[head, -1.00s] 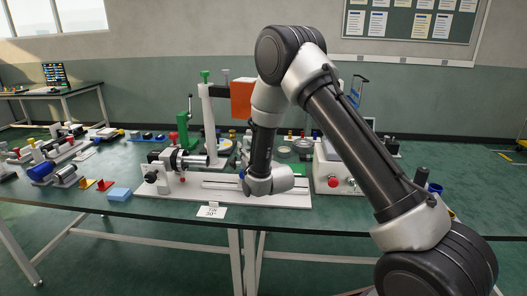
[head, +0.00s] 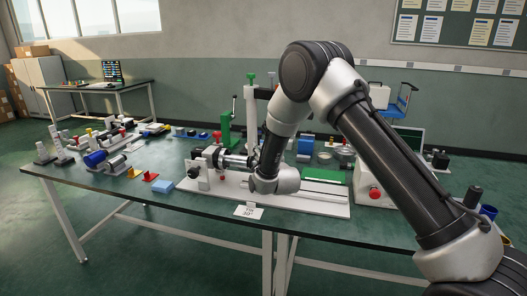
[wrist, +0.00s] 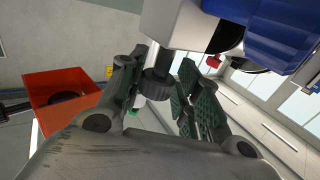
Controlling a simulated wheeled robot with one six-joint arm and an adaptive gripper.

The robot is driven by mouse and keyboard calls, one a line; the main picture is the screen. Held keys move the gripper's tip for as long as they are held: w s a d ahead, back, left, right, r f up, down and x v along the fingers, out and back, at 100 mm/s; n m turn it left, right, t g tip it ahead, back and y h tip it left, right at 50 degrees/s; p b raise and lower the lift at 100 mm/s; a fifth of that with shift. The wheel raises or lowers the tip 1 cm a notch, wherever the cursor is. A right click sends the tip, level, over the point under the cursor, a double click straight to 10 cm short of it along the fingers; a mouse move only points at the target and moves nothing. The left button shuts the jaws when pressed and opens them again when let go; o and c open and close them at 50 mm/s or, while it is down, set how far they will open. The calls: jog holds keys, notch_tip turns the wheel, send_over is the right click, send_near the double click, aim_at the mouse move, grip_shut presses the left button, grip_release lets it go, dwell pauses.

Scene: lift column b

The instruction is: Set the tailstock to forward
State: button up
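In the wrist view my gripper (wrist: 160,74) has its two dark fingers apart, one on each side of a dark knurled knob (wrist: 157,89). I cannot tell whether either finger touches it. The knob is on a pale cylindrical part beside a large blue cylinder (wrist: 265,28). In the head view, a white slotted base plate (head: 325,203) carries a bench fixture (head: 212,158) at its left end, with a black disc, silver cylinder and red knob. My wrist covers the plate's middle and hides my fingers. I cannot tell which part is the tailstock, nor its setting.
An orange bin (wrist: 68,88) shows left in the wrist view. A green press (head: 226,128) stands behind the fixture. A white box with a red button (head: 374,193) stands at right. A small card (head: 248,211) and blue block (head: 162,186) are near the table's front edge.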

jog(key=shift+o, duration=1.2)
jog(key=shift+a, duration=0.2)
jog(key=shift+s+d, duration=0.1)
jog(key=shift+d, duration=0.05)
jog(key=v, duration=1.1)
jog(key=shift+s, duration=0.4)
jog(key=shift+d, duration=0.1)
